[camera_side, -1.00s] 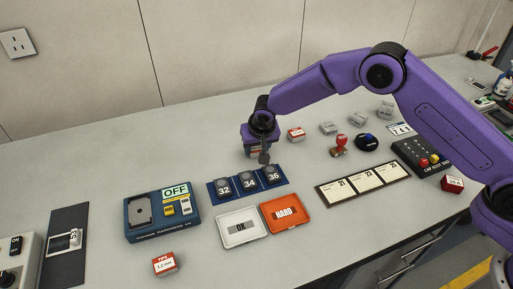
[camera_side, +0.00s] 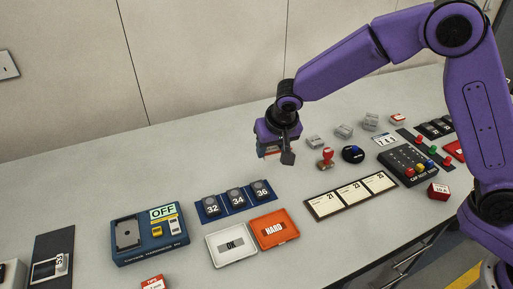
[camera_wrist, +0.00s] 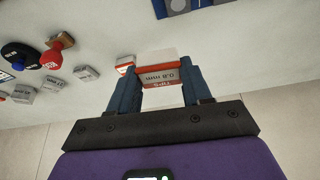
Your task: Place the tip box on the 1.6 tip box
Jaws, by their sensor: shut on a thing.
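My gripper (camera_side: 277,140) is shut on a red-and-white tip box (camera_side: 269,153) above the back middle of the bench. In the wrist view the box (camera_wrist: 160,75) sits between the two fingers (camera_wrist: 160,92), its label reading 0.8 mm, upside down in the picture. Another red-and-white box (camera_wrist: 124,64) stands on the bench just left of it, partly hidden by a finger; its print is unreadable. In the side view my gripper appears to hide that box. A tip box (camera_side: 152,283) is cut off at the bottom edge. I cannot tell which is the 1.6 box.
A red stamp (camera_side: 326,157), a blue-black round pad (camera_side: 353,154) and several grey blocks (camera_side: 344,131) stand right of my gripper. The 32/34/36 rack (camera_side: 236,201), white OK tray (camera_side: 231,245) and orange HARD tray (camera_side: 273,229) lie in front.

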